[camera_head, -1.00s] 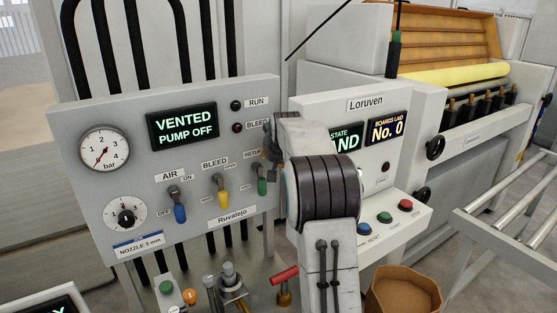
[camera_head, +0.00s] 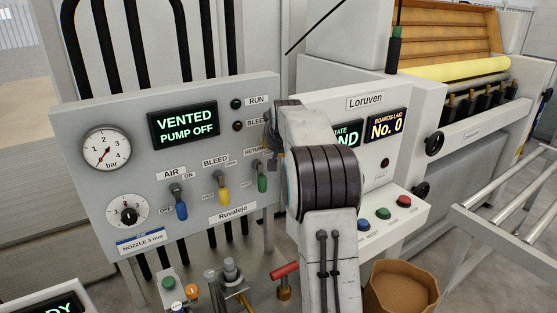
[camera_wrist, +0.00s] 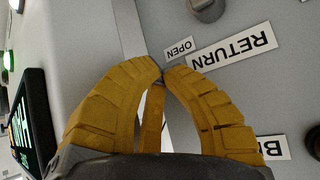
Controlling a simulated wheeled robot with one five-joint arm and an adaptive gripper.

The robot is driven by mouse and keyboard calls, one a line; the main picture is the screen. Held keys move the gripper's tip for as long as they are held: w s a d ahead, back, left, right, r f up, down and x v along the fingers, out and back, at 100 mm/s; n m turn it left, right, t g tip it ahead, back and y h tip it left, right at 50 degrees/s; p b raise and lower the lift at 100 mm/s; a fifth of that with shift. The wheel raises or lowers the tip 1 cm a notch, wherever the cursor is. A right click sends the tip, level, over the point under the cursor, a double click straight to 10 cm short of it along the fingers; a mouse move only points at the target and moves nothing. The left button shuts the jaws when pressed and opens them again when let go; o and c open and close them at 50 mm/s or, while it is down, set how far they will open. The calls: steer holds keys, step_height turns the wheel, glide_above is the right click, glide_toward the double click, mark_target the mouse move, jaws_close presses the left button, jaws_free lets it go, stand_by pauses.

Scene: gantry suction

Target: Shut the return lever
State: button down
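The return lever (camera_head: 262,183) has a green handle on the grey panel (camera_head: 100,202), under the RETURN label and right of the yellow bleed lever (camera_head: 224,195). Its handle hangs down in the head view. My gripper (camera_head: 271,140) is in front of the panel just above the lever, partly hidden by my arm. In the wrist view the yellow fingers of my gripper (camera_wrist: 162,72) converge at their tips, with no lever between them. The RETURN label (camera_wrist: 234,46) and OPEN label (camera_wrist: 179,47) appear upside down beyond the tips. A grey knob (camera_wrist: 206,8) sits at the top edge.
The blue air lever (camera_head: 181,209) is further left. The vacuum display (camera_head: 183,122) reads VENTED, PUMP OFF. A red-handled valve (camera_head: 285,270) stands below. The Loruven console (camera_head: 408,213) with colored buttons is at right, behind my arm. A brown bin (camera_head: 400,290) stands lower right.

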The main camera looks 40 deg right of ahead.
step_height(320, 180, up, 5)
steer(key=p, duration=0.2)
steer(key=shift+s+f+p, duration=0.15)
steer(key=shift+p, duration=0.15)
steer(key=shift+f, duration=0.1)
stand_by(0.4)
steer(key=s+a+f+g+y, duration=0.3)
steer(key=s+a+f+g, duration=0.25)
steer(key=s+f, duration=0.8)
steer(key=s+a+n+t+y+b, duration=0.1)
steer(key=s+a+n+b, duration=0.3)
steer(key=s+a, duration=1.9)
steer(key=shift+s+a+f+n+t+y+b, duration=0.3)
steer(key=shift+s+n+t, duration=0.2)
steer(key=shift+n, duration=0.7)
